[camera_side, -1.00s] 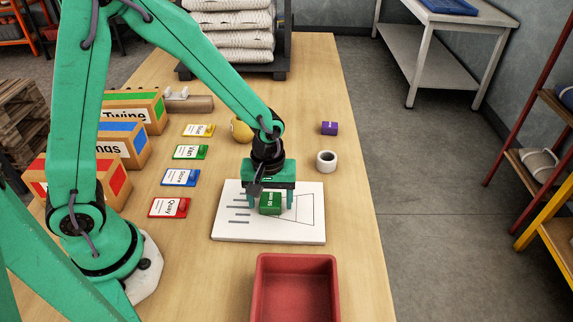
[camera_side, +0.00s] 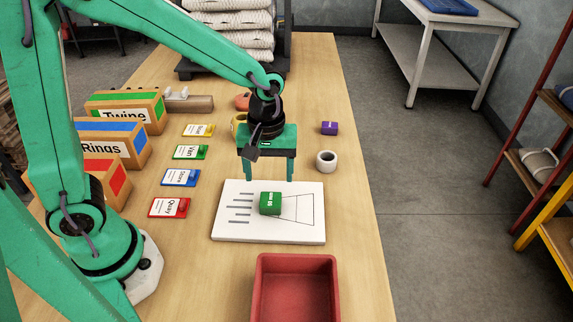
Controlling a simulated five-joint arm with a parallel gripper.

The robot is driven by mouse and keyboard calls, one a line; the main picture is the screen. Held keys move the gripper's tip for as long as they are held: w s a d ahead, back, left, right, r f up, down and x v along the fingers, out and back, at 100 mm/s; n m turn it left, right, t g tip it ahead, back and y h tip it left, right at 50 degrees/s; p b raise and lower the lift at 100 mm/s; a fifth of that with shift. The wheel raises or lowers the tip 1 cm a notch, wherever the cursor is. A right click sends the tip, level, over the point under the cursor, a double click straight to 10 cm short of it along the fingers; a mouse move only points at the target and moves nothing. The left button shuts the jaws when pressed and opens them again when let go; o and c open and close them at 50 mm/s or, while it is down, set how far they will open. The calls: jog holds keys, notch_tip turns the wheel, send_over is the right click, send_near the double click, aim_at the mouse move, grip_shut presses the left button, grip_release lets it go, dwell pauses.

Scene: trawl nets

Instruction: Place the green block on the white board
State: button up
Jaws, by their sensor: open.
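The green block (camera_side: 270,204) rests on the white board (camera_side: 230,233), near its middle, over the printed lines and beside the drawn net outline. My gripper (camera_side: 269,178) is open and empty. It hangs above the far edge of the board, behind and above the block, with its two fingers spread and pointing down. The fingers are apart from the block.
A red tray (camera_side: 296,261) stands in front of the board. A white ring (camera_side: 326,161) and a purple block (camera_side: 330,128) lie to the right. Several coloured cards, including a red one (camera_side: 169,208), and labelled boxes (camera_side: 113,143) line the left. A yellow object is partly hidden behind my gripper.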

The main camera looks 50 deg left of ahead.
jog(key=shift+r, duration=1.75)
jog(key=s+a+r+m+t, duration=0.5)
jog(key=s+a+r+m, duration=0.4)
jog(key=s+r, duration=0.1)
jog(key=shift+s+t, duration=0.3)
jog(key=shift+s, duration=0.25)
